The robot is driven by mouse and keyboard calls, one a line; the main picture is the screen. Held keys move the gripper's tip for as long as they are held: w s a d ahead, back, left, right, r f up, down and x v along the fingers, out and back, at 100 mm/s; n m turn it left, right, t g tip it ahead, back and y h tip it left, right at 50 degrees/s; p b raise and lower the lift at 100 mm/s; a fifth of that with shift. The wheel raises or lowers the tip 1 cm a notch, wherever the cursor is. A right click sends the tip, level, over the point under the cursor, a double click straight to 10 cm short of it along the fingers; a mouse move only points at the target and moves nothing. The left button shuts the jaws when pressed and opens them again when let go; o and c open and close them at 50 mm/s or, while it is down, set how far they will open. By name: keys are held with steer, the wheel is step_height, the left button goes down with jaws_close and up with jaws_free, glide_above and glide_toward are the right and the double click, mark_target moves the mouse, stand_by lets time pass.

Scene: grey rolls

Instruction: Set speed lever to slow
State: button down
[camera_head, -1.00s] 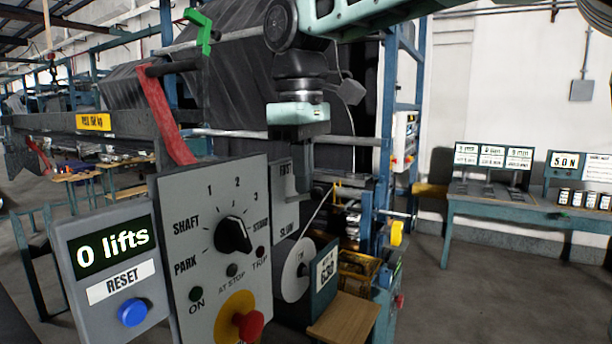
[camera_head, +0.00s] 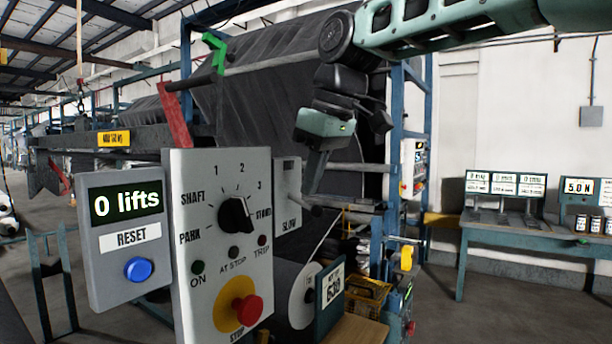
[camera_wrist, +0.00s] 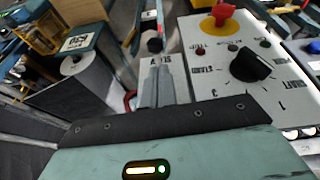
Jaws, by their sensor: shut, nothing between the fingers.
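The speed lever's grey plate (camera_head: 287,178) stands right of the control panel, with SLOW lettered near its bottom. The lever's dark round end (camera_head: 316,211) sticks out at the plate's lower right, beside the SLOW word. In the wrist view the lever's dark round end (camera_wrist: 155,43) lies just beyond my fingertips. My gripper (camera_head: 309,190) is shut and empty, pointing down in front of the plate's right edge, just above the lever's end. In the wrist view my gripper (camera_wrist: 159,72) covers part of the plate; I cannot tell whether it touches the lever.
The control panel (camera_head: 182,285) has a black dial (camera_head: 236,215) and a red stop button (camera_head: 247,309). A lift counter (camera_head: 90,250) stands left of it. A grey roll (camera_head: 292,290) is below the lever. A blue bench (camera_head: 470,240) stands at right; floor before it is clear.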

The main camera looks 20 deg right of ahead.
steer(key=shift+w+a+r+p, duration=0.4)
steer(key=shift+w+p, duration=0.15)
steer(key=shift+p, duration=0.1)
